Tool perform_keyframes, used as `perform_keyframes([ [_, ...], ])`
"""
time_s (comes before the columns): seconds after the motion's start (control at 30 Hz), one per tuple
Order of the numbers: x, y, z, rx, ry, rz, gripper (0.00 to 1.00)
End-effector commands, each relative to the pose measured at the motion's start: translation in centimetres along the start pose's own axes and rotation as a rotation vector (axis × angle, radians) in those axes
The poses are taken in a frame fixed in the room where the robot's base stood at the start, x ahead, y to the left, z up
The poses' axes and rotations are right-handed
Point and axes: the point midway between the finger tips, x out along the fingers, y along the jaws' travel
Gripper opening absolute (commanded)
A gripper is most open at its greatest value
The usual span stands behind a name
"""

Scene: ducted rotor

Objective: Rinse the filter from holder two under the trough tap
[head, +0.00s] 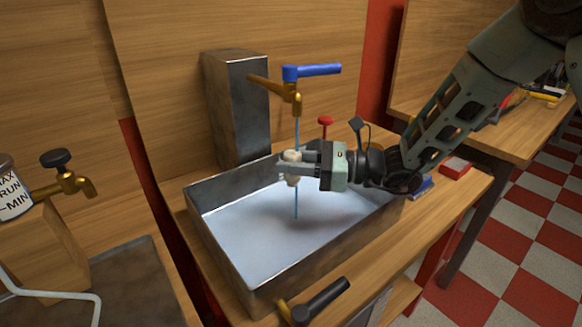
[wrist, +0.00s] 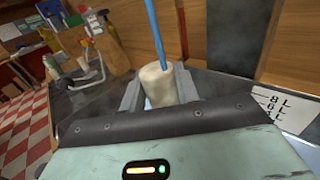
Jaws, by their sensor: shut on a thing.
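My gripper (head: 289,167) is shut on a small off-white cylindrical filter (head: 291,157) and holds it above the metal trough (head: 233,268). The filter also shows between the two fingers in the wrist view (wrist: 156,85). A brass trough tap (head: 294,95) with a blue lever (head: 312,71) is above it. A thin blue stream of water (head: 297,132) runs from the tap onto the top of the filter, and a blue line continues below it into the trough. In the wrist view the stream (wrist: 155,30) meets the filter top.
A grey metal column (head: 237,110) stands behind the trough. A red knob (head: 325,121) is just behind my gripper. A black-handled brass valve (head: 318,302) is at the trough's front. Red and blue blocks (head: 454,167) lie right of the trough. Another brass tap (head: 65,185) is at the left.

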Motion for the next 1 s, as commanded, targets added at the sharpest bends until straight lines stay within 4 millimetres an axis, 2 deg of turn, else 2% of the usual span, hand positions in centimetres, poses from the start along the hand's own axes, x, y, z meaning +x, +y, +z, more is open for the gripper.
perform_keyframes([
  [0.3, 0.3, 0.0, 0.0, 0.000, -0.001, 0.000, 0.09],
  [0.7, -0.8, 0.1, 0.1, 0.000, -0.001, 0.000, 0.09],
  [1.0, -0.8, 0.1, 0.1, 0.000, -0.001, 0.001, 0.09],
])
